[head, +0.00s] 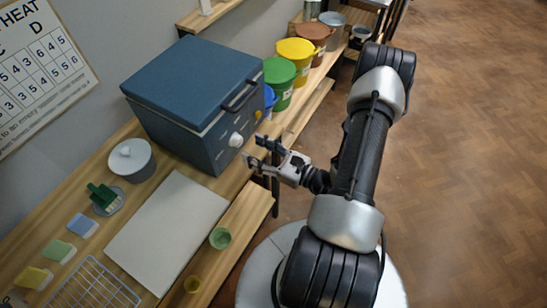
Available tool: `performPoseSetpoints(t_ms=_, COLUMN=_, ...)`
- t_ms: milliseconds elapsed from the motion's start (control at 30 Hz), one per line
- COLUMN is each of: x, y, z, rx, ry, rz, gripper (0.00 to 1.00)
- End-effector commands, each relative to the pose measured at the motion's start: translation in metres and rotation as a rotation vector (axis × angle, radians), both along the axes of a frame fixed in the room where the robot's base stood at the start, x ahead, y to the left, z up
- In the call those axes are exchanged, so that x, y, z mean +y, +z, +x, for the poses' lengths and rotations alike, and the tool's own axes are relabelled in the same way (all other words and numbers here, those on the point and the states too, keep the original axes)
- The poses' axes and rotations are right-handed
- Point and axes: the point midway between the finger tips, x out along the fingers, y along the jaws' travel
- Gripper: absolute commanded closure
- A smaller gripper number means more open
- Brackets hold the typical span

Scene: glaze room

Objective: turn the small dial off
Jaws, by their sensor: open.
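A blue box-shaped kiln (190,95) with a dark lid handle stands on the wooden bench. Its front carries a larger white dial (236,140) and a smaller yellow dial (258,114) farther along, close to the blue bucket. The yellow dial is too small here to read its setting. My gripper (255,151) is open and empty, pointing at the kiln front. It appears just in front of the white dial and nearer to it than to the yellow dial. I cannot tell the exact gap, but no contact shows.
Beyond the kiln stand blue, green (279,82), yellow (296,58) and brown (314,36) buckets. Nearer are a lidded grey pot (132,160), a green brush (103,196), a white board (166,232), sponges, a wire rack (94,287) and a green cup (220,238). The floor at right is clear.

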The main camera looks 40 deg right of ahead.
Motion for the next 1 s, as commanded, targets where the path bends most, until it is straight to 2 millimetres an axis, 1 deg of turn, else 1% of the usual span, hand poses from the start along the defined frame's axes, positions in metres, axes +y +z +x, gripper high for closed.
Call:
performPoseSetpoints(t_ms=33, x=-0.005, y=0.000, z=-0.011, rx=0.000, ry=-0.008, rz=0.001, gripper=0.50)
performPoseSetpoints(t_ms=200, x=-0.015, y=0.000, z=-0.039, rx=-0.001, ry=-0.006, rz=0.001, gripper=0.50)
performPoseSetpoints(t_ms=400, x=-0.021, y=0.000, z=-0.059, rx=-0.002, ry=-0.001, rz=0.001, gripper=0.50)
performPoseSetpoints(t_ms=600, x=-0.022, y=0.000, z=-0.064, rx=-0.001, ry=0.002, rz=-0.001, gripper=0.50)
performPoseSetpoints(t_ms=1000, x=-0.022, y=0.000, z=-0.064, rx=-0.001, ry=0.002, rz=-0.001, gripper=0.50)
